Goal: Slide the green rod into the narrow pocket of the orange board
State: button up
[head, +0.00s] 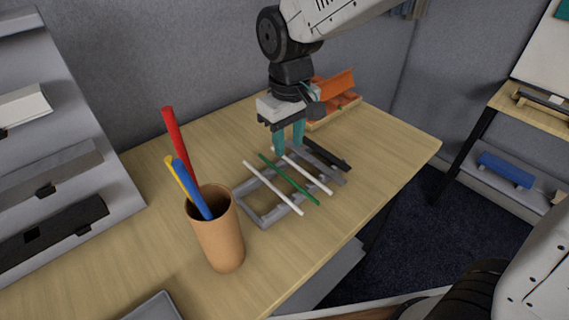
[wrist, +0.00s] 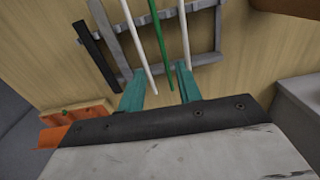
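The green rod (head: 289,180) lies across a grey rack on the table, between two white rods. In the wrist view the green rod (wrist: 159,38) runs up the picture, its near end between and beyond my fingertips. My gripper (head: 288,143) is above the far end of the rack, its teal fingers apart with nothing between them; they also show in the wrist view (wrist: 160,85). The orange board (head: 338,86) is partly hidden behind my gripper at the table's far end; its pocket cannot be made out. Part of the orange board shows in the wrist view (wrist: 62,134).
The grey rack (head: 254,213) also holds a left white rod (head: 273,189) and a right white rod (head: 308,174). A black bar (head: 327,155) lies at its far end. A brown cup (head: 217,235) with red, blue and yellow rods stands nearer. The table's right side is clear.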

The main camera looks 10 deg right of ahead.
aim_at(283, 173)
jog(key=f, duration=0.5)
jog(key=a+f, duration=0.1)
jog(key=f, duration=0.2)
jog(key=shift+w+f, duration=0.25)
jog(key=shift+w, duration=0.15)
grip_shut()
